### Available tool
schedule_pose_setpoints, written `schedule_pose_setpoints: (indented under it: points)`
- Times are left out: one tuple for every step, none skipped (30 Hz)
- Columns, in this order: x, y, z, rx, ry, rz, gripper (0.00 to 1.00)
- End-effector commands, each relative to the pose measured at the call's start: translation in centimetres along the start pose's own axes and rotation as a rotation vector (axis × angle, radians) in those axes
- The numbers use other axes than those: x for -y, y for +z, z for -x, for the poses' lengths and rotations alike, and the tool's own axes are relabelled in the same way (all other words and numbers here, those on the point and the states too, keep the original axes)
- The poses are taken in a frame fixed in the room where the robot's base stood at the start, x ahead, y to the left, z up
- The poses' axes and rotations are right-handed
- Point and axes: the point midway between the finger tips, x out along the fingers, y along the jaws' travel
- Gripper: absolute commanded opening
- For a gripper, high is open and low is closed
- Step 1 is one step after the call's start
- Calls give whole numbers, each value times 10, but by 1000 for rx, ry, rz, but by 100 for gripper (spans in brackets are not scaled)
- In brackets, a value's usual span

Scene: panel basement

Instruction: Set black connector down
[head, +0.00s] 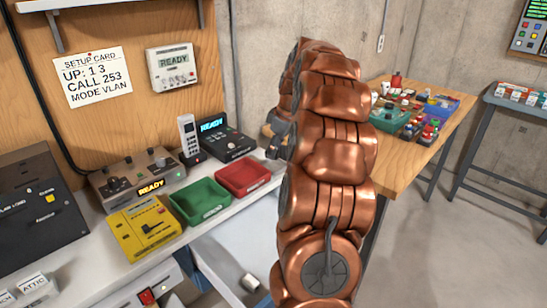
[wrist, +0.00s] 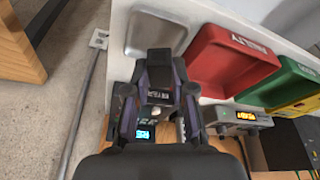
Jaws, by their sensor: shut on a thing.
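My gripper (wrist: 158,78) is shut on a small black piece, which I take to be the black connector (wrist: 158,60). It shows between the dark fingertips in the wrist view, and its lower part is hard to tell from the fingers. The gripper is above the counter, close to a pale metal tray (wrist: 131,42) and left of the red tray (wrist: 235,62) in that view. In the head view my copper arm hides most of the gripper and the connector is not visible.
The green tray (head: 200,203) is beside the red tray (head: 243,179) on the white counter. A black unit with a lit display (head: 225,138), a handset (head: 188,137), a grey READY box (head: 138,180) and a yellow device (head: 145,228) stand near. A wooden table (head: 425,150) with clutter is right.

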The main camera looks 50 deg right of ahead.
Motion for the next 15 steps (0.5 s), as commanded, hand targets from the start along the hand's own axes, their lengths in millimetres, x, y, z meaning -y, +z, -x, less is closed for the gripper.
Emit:
schedule_pose_setpoints:
  points:
    - [-1, 0, 0, 0, 0, 0, 5]
    - [-1, 0, 0, 0, 0, 0, 5]
    - [-2, 0, 0, 0, 0, 0, 5]
    - [-3, -1, 0, 0, 1, 0, 5]
    - [-4, -1, 0, 0, 1, 0, 5]
    - [-5, -1, -1, 0, 1, 0, 5]
    - [-7, -2, -1, 0, 1, 0, 5]
    - [-8, -2, -2, 0, 0, 0, 5]
    - [-6, -1, -4, 0, -2, 0, 5]
    - [-6, 0, -6, 0, -2, -1, 5]
    - [-6, 0, -8, 0, -2, -1, 5]
    - [-6, 2, -11, 0, -2, -1, 5]
    - [-6, 2, -14, 0, -2, -2, 5]
    - [-6, 3, -16, 0, -3, -2, 5]
    - [-6, 5, -19, 0, -3, -3, 5]
